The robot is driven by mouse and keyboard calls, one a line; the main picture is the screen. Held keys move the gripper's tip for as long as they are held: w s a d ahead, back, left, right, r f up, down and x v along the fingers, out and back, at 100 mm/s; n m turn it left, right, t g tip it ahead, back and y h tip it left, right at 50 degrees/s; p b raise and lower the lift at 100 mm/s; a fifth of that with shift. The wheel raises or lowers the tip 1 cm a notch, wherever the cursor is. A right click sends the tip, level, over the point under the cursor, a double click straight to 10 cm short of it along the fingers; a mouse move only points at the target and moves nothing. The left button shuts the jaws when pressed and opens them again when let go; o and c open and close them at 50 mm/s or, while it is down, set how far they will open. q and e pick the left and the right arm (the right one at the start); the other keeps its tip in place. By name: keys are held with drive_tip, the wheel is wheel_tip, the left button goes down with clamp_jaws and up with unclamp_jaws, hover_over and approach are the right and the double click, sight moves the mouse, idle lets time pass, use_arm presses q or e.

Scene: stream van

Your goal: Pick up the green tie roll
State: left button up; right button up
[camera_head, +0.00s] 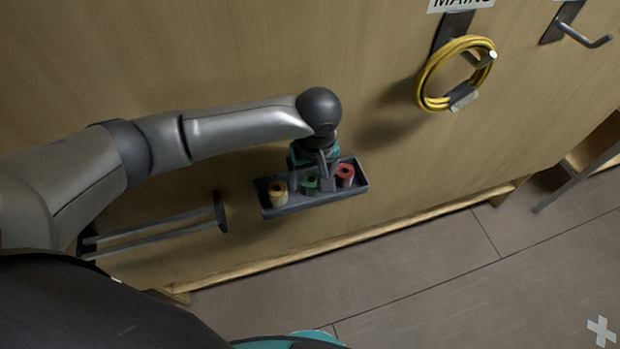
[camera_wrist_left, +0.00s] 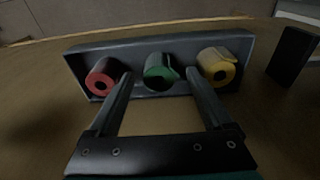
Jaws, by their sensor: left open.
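The green tie roll (camera_head: 311,184) lies in the middle of a small dark wall tray (camera_head: 348,193), between a yellow roll (camera_head: 278,192) and a red roll (camera_head: 345,175). My left gripper (camera_head: 325,186) is over the tray at the green roll and partly hides it. In the left wrist view the green roll (camera_wrist_left: 160,70) shows between the tips of the two open fingers (camera_wrist_left: 158,76). The red roll (camera_wrist_left: 102,80) is beside the left finger and the yellow roll (camera_wrist_left: 217,66) beside the right one. I cannot tell whether the fingers touch any roll. My right gripper is out of view.
The tray is on a wooden panel (camera_head: 400,175). A yellow cable coil (camera_head: 422,85) hangs on a hook at upper right, with an empty hook (camera_head: 585,38) beyond. A grey rail (camera_head: 160,231) sticks out left of the tray. Bare floor (camera_head: 450,270) lies below.

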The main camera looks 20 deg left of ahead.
use_arm(q)
drive_tip(key=shift+w+f+b, duration=0.15)
drive_tip(key=shift+w+f, duration=0.05)
drive_tip(key=shift+f, duration=0.35)
drive_tip(key=shift+w+f+b, duration=0.15)
drive_tip(key=shift+w+f, duration=0.05)
drive_tip(key=shift+f, duration=0.35)
drive_tip(key=shift+s+r, duration=0.1)
drive_tip(key=shift+s, duration=0.1)
drive_tip(key=c, duration=0.3)
clamp_jaws()
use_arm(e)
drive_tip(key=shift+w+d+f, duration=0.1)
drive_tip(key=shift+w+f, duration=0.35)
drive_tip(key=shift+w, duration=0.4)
